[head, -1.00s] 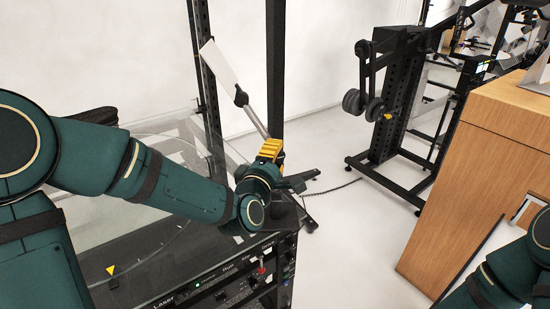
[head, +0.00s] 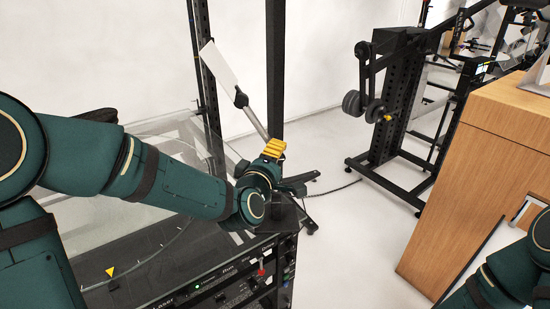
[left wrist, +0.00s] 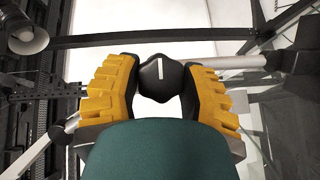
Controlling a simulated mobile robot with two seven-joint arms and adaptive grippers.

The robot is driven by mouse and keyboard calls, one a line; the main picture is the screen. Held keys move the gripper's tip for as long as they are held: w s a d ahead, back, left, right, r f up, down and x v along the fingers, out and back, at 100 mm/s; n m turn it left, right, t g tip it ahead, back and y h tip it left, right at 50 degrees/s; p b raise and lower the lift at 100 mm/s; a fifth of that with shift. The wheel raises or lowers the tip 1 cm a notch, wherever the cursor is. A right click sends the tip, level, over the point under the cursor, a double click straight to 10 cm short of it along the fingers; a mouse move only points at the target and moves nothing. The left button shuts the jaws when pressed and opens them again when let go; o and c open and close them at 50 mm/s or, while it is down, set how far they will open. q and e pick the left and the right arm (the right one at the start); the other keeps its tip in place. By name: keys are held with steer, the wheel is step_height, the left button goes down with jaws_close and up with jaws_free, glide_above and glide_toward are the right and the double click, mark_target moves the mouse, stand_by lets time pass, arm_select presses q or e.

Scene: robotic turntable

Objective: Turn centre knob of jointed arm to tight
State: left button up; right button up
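The centre knob (left wrist: 162,78) of the jointed arm is black with a white line that stands nearly upright in the left wrist view. The yellow fingers of my left gripper (left wrist: 164,90) are on both sides of it and appear to touch it. In the head view my left gripper (head: 272,150) is at the lower end of the jointed arm's light rod (head: 255,124) and hides the knob. The rod rises to a black joint (head: 241,98) with a pale flat panel (head: 218,63) above. My right gripper is out of view.
A black rack with a labelled control panel (head: 222,290) and a clear cover stands below my left arm. Black upright posts (head: 275,70) rise behind the gripper. A wooden cabinet (head: 480,180) is at the right, with open floor between.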

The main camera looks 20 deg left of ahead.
arm_select(q)
steer(key=o, duration=0.4)
steer(key=s, duration=0.7)
steer(key=shift+s+a+r, duration=0.15)
steer(key=shift+s+r, duration=0.1)
steer(key=s+d+f+m+g+h, duration=0.15)
steer(key=f+m+g, duration=0.25)
steer(key=f, duration=0.8)
steer(key=s+d+f+m+g+h, duration=0.1)
steer(key=d+f+m+g, duration=0.25)
steer(key=f, duration=0.85)
steer(key=s+f+m+g, duration=0.2)
steer(key=s+f, duration=0.2)
steer(key=f, duration=0.1)
steer(key=s+d+f+m+g, duration=0.1)
steer(key=s+f+m+g, duration=0.1)
steer(key=s+f+g, duration=0.1)
steer(key=s+d+f+m+g, duration=0.1)
steer(key=s+f+m+g, duration=0.1)
steer(key=s+f, duration=0.3)
steer(key=shift+s+d+f+m+g+h, duration=0.15)
steer(key=shift+s+f+g+h, duration=0.1)
steer(key=shift+f, duration=0.45)
steer(key=shift+s+a+f+m+g+h, duration=0.1)
steer(key=shift+f+g, duration=0.1)
steer(key=shift+f, duration=0.45)
